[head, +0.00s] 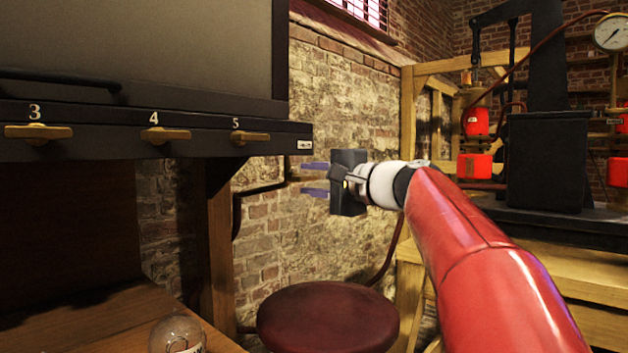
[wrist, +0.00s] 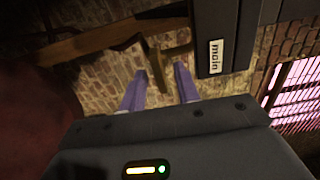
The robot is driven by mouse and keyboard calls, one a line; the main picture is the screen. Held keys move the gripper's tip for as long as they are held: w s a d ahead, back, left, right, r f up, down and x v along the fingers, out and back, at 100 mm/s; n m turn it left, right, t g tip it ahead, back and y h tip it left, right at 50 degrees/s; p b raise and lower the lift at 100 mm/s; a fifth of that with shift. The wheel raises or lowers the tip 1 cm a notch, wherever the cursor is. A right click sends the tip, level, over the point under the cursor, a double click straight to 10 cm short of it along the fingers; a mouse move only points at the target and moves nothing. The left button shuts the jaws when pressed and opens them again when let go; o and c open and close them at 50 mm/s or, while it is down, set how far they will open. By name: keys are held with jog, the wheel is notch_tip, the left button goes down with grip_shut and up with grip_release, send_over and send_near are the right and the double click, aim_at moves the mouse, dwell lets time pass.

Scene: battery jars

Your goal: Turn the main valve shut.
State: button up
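That label also shows small in the head view (head: 304,144). My gripper (wrist: 158,84) has two purple fingers spread apart, with the near end of the handle in or just before the gap between them. I see no finger clearly touching it. In the head view my gripper (head: 308,179) points left, just below and right of the panel's end. The valve is hard to make out there.
The dark panel (head: 180,133) carries brass handles numbered 3 (head: 38,132), 4 (head: 165,135) and 5 (head: 249,138). A round dark red stool (head: 326,318) stands below my gripper. A glass jar (head: 177,336) is on the wooden bench. A brick wall is behind.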

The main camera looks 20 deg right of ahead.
jog(key=v, duration=0.7)
jog(key=shift+s+d+b, duration=0.2)
jog(key=shift+s+b, duration=0.15)
jog(key=shift+b, duration=0.05)
jog(key=shift+s, duration=0.1)
